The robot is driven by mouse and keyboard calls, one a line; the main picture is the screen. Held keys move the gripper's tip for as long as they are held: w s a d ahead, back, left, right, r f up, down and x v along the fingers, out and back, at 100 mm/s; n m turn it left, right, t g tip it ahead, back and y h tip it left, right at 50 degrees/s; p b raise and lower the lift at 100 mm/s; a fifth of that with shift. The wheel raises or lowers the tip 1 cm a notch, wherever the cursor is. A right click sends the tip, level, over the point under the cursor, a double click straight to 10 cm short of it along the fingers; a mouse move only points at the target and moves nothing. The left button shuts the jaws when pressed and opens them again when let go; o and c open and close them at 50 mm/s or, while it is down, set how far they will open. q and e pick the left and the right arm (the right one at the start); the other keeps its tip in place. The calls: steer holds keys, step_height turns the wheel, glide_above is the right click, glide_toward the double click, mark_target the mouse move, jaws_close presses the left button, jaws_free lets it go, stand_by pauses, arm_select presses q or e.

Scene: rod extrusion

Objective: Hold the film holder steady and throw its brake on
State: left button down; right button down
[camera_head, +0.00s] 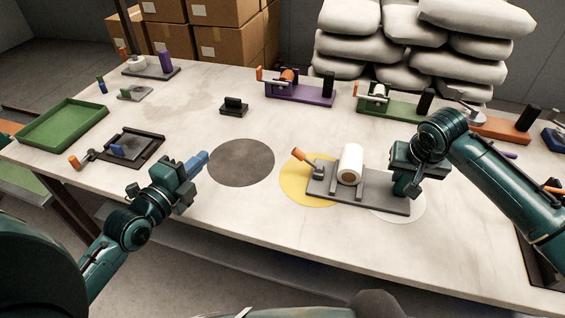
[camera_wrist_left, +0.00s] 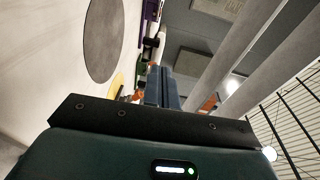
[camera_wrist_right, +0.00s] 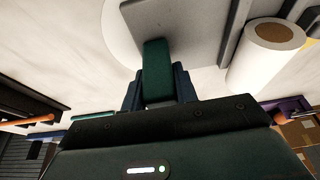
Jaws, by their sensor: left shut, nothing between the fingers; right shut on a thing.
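The film holder is a grey base (camera_head: 375,203) carrying a white roll (camera_head: 350,160) on its stand; the roll also shows in the right wrist view (camera_wrist_right: 268,52). The brake lever (camera_head: 302,156), with an orange handle, sits at the base's left end and tilts up to the left. My right gripper (camera_head: 402,188) is shut on the holder's green grip (camera_wrist_right: 157,72) at the base's right end. My left gripper (camera_head: 203,158) is shut and empty, above the table's front edge, well left of the lever; its blue fingers show in the left wrist view (camera_wrist_left: 160,85).
The holder overlaps a yellow disc (camera_head: 290,187) and a white disc (camera_head: 412,216). A dark grey disc (camera_head: 240,165) lies bare between my left gripper and the holder. A black tray (camera_head: 145,146) and green tray (camera_head: 62,125) are left; purple (camera_head: 300,93) and green (camera_head: 400,106) fixtures stand behind.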

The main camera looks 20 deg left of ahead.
arm_select(q)
steer(key=w+d+r+m+t+h, duration=0.2)
steer(key=w+r+m+h, duration=0.25)
steer(key=m, duration=0.35)
steer(key=d+f+m+g+h, duration=0.2)
steer(key=m, duration=0.1)
steer(key=s+d+f+m+g+h, duration=0.1)
steer(key=d+f+m+g+h, duration=0.1)
steer(key=f+m+g, duration=0.1)
steer(key=d+f+m+g+h, duration=0.2)
steer(key=f+m+g, duration=0.1)
steer(key=m, duration=0.1)
steer(key=shift+s+h, duration=0.2)
steer(key=shift+h, duration=0.05)
steer(key=shift+w+d+g, duration=0.15)
steer(key=shift+g, duration=0.25)
glide_toward(307, 160)
steer(key=x, duration=0.4)
steer(key=shift+w+f, duration=0.1)
steer(key=shift+w, duration=0.2)
